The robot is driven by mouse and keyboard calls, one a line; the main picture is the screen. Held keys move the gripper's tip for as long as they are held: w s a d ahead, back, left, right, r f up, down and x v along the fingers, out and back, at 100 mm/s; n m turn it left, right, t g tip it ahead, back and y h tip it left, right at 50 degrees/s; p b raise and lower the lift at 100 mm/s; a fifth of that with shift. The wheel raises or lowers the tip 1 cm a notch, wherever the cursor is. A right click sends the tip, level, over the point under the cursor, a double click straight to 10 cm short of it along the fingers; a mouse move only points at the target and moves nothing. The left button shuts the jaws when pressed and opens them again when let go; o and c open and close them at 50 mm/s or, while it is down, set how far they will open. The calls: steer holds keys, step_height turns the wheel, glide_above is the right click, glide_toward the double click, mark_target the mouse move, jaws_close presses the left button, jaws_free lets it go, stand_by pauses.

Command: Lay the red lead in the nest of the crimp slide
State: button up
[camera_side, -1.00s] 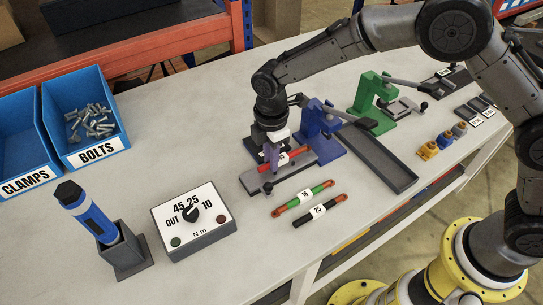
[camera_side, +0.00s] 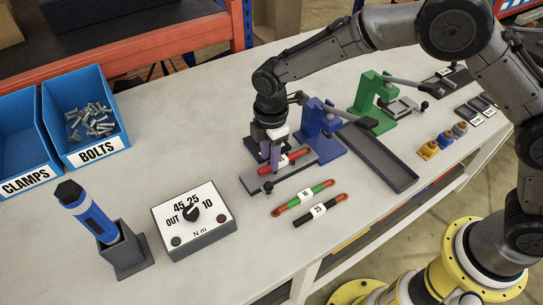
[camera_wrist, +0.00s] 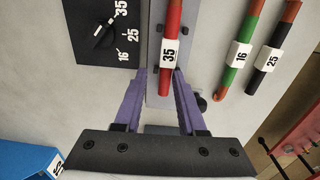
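The red lead (camera_side: 292,157) with a white tag lies along the grey crimp slide (camera_side: 252,184), in front of the blue press (camera_side: 318,135). In the wrist view the red lead (camera_wrist: 173,18) runs lengthwise over the slide (camera_wrist: 154,45), between small dark posts, its tag reading 35. Whether it is fully seated between them I cannot tell. My gripper (camera_side: 271,168) is low over the left end of the slide. In the wrist view my gripper (camera_wrist: 160,76) has its purple fingers apart, one on each side of the lead's near end, with gaps showing.
A green-and-red lead (camera_side: 303,198) and a black lead (camera_side: 318,211) lie in front of the slide. A long grey tray (camera_side: 392,172) is to the right. A dial box (camera_side: 205,240) and a blue tool (camera_side: 92,220) in a holder stand to the left. The green press (camera_side: 368,95) is behind.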

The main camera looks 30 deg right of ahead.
steer(key=shift+s+f+g, duration=0.3)
steer(key=shift+s+f, duration=0.4)
steer(key=shift+f, duration=0.05)
step_height(320, 180, up, 15)
steer(key=s+d+r+m+t, duration=0.3)
steer(key=s+d+r, duration=0.1)
steer(key=d+r, duration=0.9)
steer(key=s+d+r+m+t, duration=0.1)
steer(key=s+d+m, duration=0.35)
steer(key=s, duration=0.35)
steer(key=s+d+r+m+t, duration=0.1)
steer(key=s+d+m+t, duration=0.15)
steer(key=s+d, duration=0.35)
steer(key=s+f+m, duration=0.8)
steer(key=shift+g, duration=0.35)
